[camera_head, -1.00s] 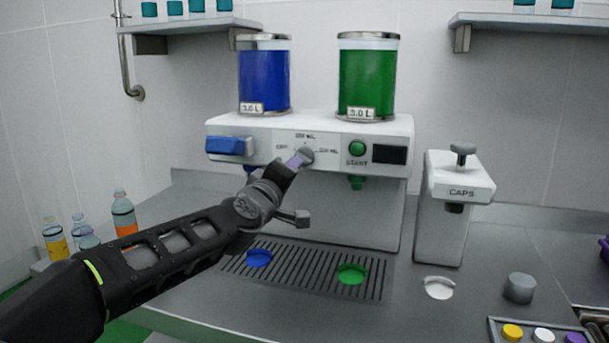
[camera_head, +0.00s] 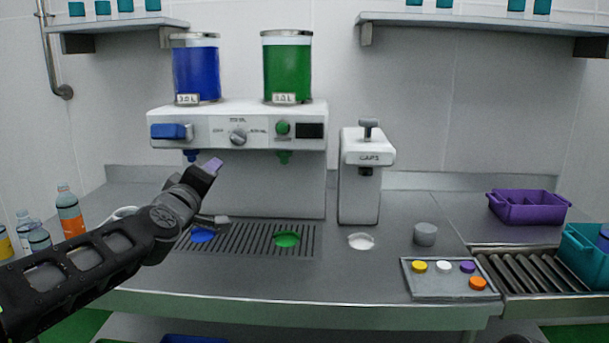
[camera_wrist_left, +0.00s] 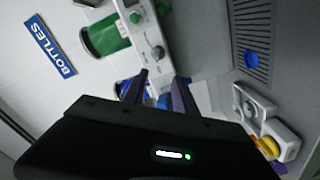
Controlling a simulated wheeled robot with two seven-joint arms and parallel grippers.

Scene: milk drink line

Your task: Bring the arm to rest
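My left arm comes in from the left in the head view. Its gripper (camera_head: 212,167) is in the air in front of the drink machine (camera_head: 240,120), below and left of the grey dial (camera_head: 238,137), and looks clear of it. In the left wrist view the two fingers (camera_wrist_left: 162,93) stand apart with nothing between them, so the gripper is open and empty. The machine carries a blue tank (camera_head: 196,75) and a green tank (camera_head: 287,75). My right gripper does not show in either view.
Several bottles (camera_head: 68,212) stand at the left, beside my left arm. The caps press (camera_head: 362,178), a grey cylinder (camera_head: 426,234), a cap tray (camera_head: 420,288), a purple crate (camera_head: 528,208) and a roller conveyor (camera_head: 515,272) lie to the right. The front middle counter is clear.

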